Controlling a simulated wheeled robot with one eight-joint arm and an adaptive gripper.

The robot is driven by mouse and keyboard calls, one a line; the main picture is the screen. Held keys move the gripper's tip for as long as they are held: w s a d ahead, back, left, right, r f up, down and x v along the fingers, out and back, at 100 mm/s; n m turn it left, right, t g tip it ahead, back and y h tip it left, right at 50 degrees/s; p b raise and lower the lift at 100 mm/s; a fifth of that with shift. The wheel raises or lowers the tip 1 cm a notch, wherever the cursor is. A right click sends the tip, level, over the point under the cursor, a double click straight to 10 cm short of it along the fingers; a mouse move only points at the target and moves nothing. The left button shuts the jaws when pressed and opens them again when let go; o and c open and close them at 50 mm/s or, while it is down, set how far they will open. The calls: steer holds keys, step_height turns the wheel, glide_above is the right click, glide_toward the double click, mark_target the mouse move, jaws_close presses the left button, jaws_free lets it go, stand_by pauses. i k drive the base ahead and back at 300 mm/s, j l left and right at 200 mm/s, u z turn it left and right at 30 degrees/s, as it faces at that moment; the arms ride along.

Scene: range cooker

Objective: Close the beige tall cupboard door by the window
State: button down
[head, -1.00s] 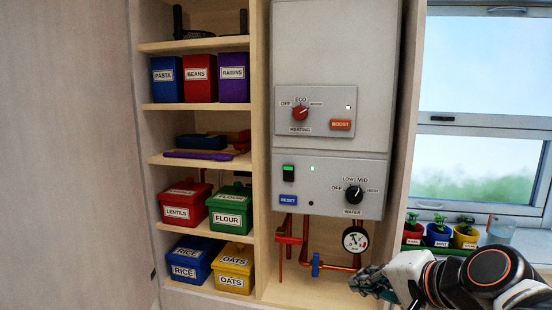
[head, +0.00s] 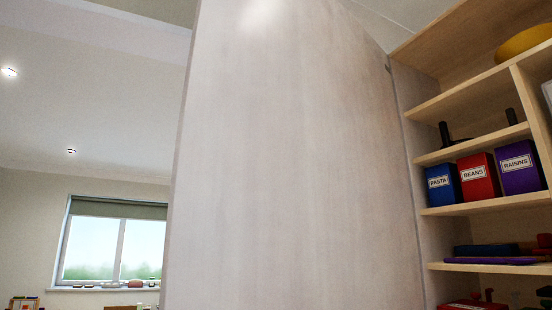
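The beige tall cupboard door (head: 290,170) stands wide open in the head view and fills the middle of the picture. Its hinged side meets the cupboard at the right, and its free edge is on the left. The open cupboard (head: 480,148) shows its shelves at the right. The door's lower part is below the picture. My gripper is not in view.
Pasta (head: 442,185), beans (head: 478,176) and raisins (head: 518,168) boxes stand on a shelf. A yellow bowl-like item (head: 524,40) is on the top shelf. A far window (head: 112,248) shows beyond the door's left edge, with open room there.

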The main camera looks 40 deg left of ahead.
mark_target(290, 188)
steer(key=u, duration=2.35)
steer(key=i+j+u, duration=0.3)
steer(key=i, duration=0.55)
steer(key=i+u, duration=0.35)
steer(key=i, duration=0.55)
steer(key=i+z, duration=0.2)
steer(key=z, duration=0.2)
steer(key=i+j+z, duration=0.1)
steer(key=z, duration=0.3)
steer(key=i+j+z, duration=0.15)
steer(key=z, duration=0.25)
steer(key=i+j+z, duration=0.2)
steer(key=z, duration=0.2)
